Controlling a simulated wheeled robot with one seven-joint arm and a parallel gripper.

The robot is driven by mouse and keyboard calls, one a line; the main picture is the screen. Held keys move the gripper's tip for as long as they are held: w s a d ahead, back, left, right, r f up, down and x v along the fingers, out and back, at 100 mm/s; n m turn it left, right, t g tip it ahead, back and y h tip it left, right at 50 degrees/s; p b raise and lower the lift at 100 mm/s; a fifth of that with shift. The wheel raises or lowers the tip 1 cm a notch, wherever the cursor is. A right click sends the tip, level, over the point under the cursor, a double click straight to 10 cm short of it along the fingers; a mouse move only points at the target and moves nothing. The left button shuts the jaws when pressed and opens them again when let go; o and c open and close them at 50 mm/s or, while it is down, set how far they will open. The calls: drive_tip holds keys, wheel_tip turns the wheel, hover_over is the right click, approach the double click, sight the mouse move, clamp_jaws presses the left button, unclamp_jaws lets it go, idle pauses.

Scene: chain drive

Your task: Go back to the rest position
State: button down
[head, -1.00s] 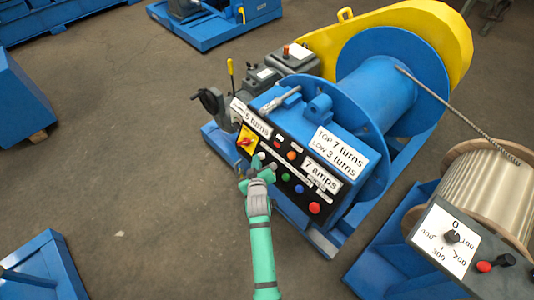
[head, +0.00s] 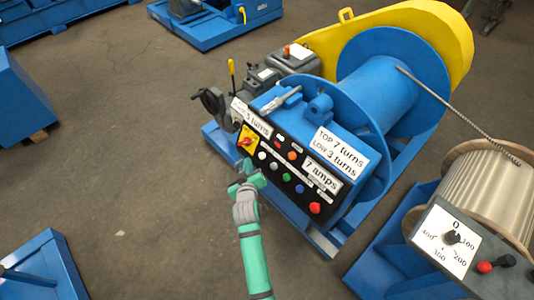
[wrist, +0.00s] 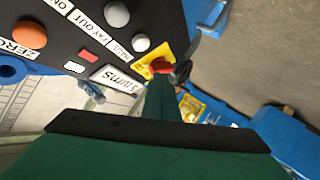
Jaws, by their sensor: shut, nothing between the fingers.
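My gripper (head: 247,178) is shut and empty. In the head view it hangs just left of the lower left part of the black control panel (head: 268,153), apart from it. The panel carries several coloured buttons, a red and yellow switch (head: 246,141) and labels. In the wrist view my green gripper (wrist: 168,84) points up at the panel (wrist: 100,30), and its tip overlaps the red and yellow switch (wrist: 160,68) in the picture. An orange button (wrist: 30,33) and two grey-white buttons show on the panel there.
The panel belongs to a blue winch with a blue drum (head: 375,88) and yellow guard (head: 445,40). A cable spool (head: 480,195) with a dial box (head: 445,238) stands at right. Blue frames stand at left (head: 45,265).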

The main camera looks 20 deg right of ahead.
drive_tip(key=shift+w+a, duration=0.1)
drive_tip(key=shift+w, duration=0.05)
drive_tip(key=s+a+f+y, duration=0.1)
drive_tip(key=s+a, duration=0.2)
drive_tip(key=s, duration=0.5)
drive_tip(key=s+a+f+t+y, duration=0.1)
drive_tip(key=s+a, duration=0.3)
drive_tip(key=s, duration=0.4)
drive_tip(key=s+a+f+y, duration=0.1)
drive_tip(key=s+a, duration=0.2)
drive_tip(key=s, duration=0.5)
drive_tip(key=s+a+r+m, duration=0.1)
drive_tip(key=s+a+r, duration=0.1)
drive_tip(key=s+r, duration=0.5)
drive_tip(key=s+a+r+t+y, duration=0.1)
drive_tip(key=s+a+r, duration=0.2)
drive_tip(key=s, duration=0.9)
wheel_tip(320, 180, up, 4)
drive_tip(key=shift+s+a+f+m+t+y, duration=0.15)
drive_tip(key=shift+s+a+m+t+y, duration=0.15)
drive_tip(key=shift+a+m, duration=0.1)
drive_tip(key=shift+w, duration=0.1)
drive_tip(key=shift+d, duration=0.2)
